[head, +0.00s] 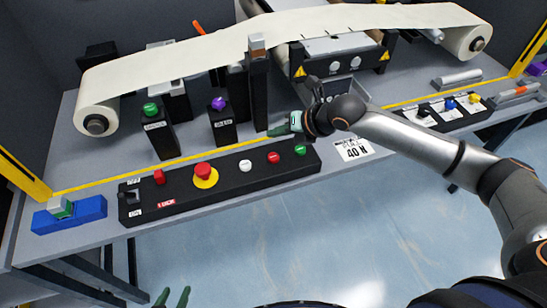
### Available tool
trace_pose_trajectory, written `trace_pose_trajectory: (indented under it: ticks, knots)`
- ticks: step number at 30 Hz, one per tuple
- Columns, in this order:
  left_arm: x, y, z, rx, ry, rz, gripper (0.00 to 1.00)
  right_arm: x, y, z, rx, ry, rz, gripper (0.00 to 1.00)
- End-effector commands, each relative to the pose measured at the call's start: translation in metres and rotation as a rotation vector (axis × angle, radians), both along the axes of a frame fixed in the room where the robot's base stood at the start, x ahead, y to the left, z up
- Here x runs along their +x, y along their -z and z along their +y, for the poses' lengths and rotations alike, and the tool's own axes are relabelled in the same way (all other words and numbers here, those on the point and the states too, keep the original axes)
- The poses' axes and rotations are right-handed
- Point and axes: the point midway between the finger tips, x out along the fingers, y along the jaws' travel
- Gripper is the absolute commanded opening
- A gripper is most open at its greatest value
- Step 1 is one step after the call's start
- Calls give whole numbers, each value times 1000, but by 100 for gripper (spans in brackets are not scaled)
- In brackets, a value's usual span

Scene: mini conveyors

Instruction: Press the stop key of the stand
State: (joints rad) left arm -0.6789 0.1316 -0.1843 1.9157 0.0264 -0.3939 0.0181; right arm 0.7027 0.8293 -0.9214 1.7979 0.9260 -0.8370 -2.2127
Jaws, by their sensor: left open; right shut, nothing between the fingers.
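A long black control panel (225,184) lies along the table's front edge. My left gripper (172,297) is open and empty at the bottom edge, below the table front.
Black posts with a green button (151,109), a purple knob (219,103) and a brown top (257,45) stand behind the panel. A white conveyor belt (290,22) spans the back. A blue block (85,213) sits at left, a switch box (440,112) at right.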

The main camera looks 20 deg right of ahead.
Motion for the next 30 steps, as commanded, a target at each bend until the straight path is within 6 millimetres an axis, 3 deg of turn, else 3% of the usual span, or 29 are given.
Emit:
trace_pose_trajectory:
  ticks: [1, 8, 15, 30]
  knots:
    - [0, 15, 0, 0, 0, 0, 50, 0, 14, 0, 1, -1, 0, 0]
    - [0, 49, 0, 0, 0, 1, 50, 0, 46, 0, -1, -1, 0, 0]
    - [-1, 56, 0, 1, 0, 4, 50, 0, 63, 0, 0, 0, 0, 0]
    - [0, 54, 0, 0, 0, 2, 50, 0, 63, 0, 0, 0, 0, 0]
